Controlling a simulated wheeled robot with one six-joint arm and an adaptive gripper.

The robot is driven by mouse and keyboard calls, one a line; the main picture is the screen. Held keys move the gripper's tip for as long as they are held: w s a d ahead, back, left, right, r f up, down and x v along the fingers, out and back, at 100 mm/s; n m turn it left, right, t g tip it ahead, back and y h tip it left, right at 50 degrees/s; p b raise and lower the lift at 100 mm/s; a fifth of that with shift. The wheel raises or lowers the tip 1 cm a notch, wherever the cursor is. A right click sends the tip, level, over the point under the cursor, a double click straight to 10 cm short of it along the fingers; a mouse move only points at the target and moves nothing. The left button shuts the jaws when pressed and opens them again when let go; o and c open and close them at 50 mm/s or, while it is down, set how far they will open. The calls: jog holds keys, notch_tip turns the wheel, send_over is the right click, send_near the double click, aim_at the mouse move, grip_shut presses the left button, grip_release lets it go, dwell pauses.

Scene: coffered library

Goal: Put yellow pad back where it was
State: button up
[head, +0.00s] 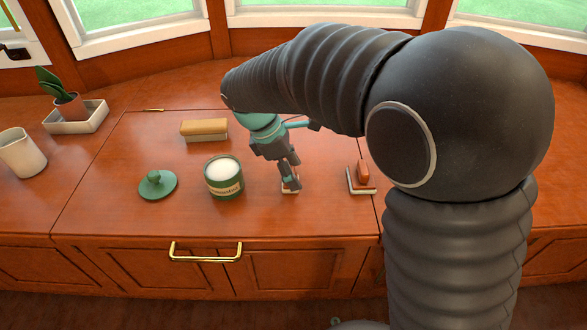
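My gripper (290,182) points down at the desktop, right of the green tin. I see no other clearly yellow thing, and I cannot tell for sure which one is the yellow pad.
An open green tin (224,184) with white contents stands beside its green knobbed lid (157,184). An orange-brown block (362,172) sits on a small pale tray (361,187) at right. A white cup (20,152) and potted plant (67,104) stand at left. The front desktop is clear.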

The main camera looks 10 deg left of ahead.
jog(key=p+v, duration=0.1)
jog(key=v, duration=1.1)
jog(key=shift+r+p, duration=0.15)
jog(key=shift+p, duration=0.25)
jog(key=s+d+r+m+y, duration=0.2)
jog(key=d+m, duration=0.2)
jog(key=d, duration=0.5)
jog(key=s+d+r+m+y, duration=0.15)
jog(key=d+m, duration=0.35)
jog(key=d, duration=0.5)
jog(key=s+d+f+m+t, duration=0.4)
jog(key=s+d+m, duration=0.6)
jog(key=d+m, duration=0.1)
jog(key=shift+s+d+f+m+t+y, duration=0.25)
jog(key=shift+s+d+y, duration=0.2)
jog(key=shift+d, duration=0.45)
jog(key=shift+w, duration=0.1)
